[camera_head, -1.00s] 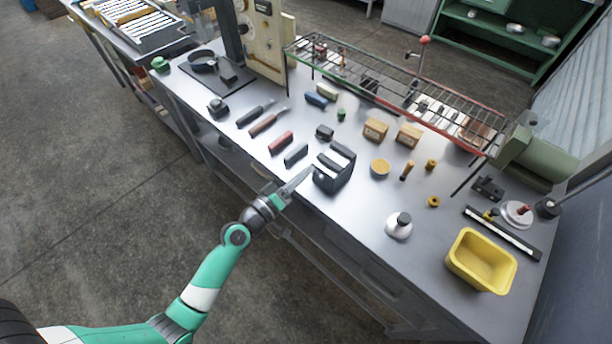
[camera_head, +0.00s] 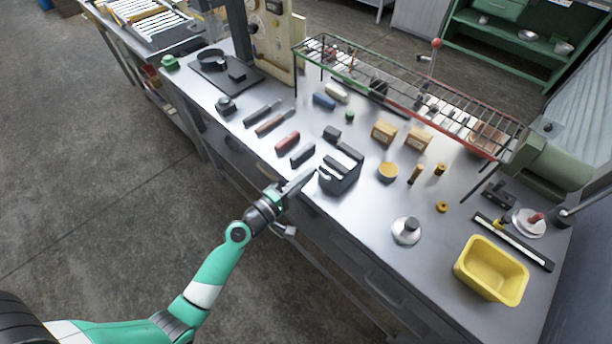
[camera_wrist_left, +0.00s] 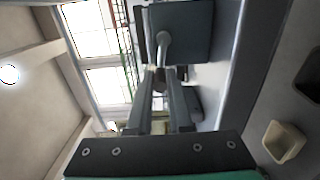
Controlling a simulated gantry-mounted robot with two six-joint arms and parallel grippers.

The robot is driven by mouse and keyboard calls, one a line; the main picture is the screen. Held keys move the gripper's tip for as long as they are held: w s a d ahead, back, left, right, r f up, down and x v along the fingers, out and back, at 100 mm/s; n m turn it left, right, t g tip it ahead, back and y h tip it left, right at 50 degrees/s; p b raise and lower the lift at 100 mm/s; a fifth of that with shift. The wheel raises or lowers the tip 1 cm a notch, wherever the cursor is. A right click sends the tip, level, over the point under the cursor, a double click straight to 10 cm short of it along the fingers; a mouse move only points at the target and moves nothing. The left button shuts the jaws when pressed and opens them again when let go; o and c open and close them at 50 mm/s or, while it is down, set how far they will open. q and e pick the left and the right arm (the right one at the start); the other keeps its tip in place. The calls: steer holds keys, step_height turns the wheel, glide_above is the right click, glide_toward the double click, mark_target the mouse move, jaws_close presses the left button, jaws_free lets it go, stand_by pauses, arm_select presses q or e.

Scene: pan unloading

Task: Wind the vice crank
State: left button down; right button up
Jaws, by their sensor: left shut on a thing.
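The dark grey vice (camera_head: 342,178) stands upright near the front edge of the bench, left of its middle. Its body also shows at the top of the left wrist view (camera_wrist_left: 188,30). The bent light grey crank (camera_wrist_left: 163,42) comes out of the vice's near face and curves towards my fingers. My left gripper (camera_head: 309,178) reaches in from the left, just beside the vice. In the left wrist view its two fingers (camera_wrist_left: 160,76) are closed around the crank's end. The fingers partly hide the grip. My right gripper is not in view.
A steel weight (camera_head: 406,232) and a yellow bin (camera_head: 490,272) stand to the right. A red-handled block (camera_head: 287,142) and a dark block (camera_head: 302,156) lie left of the vice. A wire rack (camera_head: 410,90) runs along the back. The bench front between vice and weight is clear.

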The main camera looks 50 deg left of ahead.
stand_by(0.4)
arm_select(q)
steer(key=c, duration=0.8)
jaws_free()
steer(key=shift+c, duration=0.2)
steer(key=shift+s, duration=0.1)
steer(key=s+d+b, duration=0.1)
steer(key=s, duration=1)
steer(key=shift+s+d, duration=0.2)
steer(key=shift+d, duration=0.15)
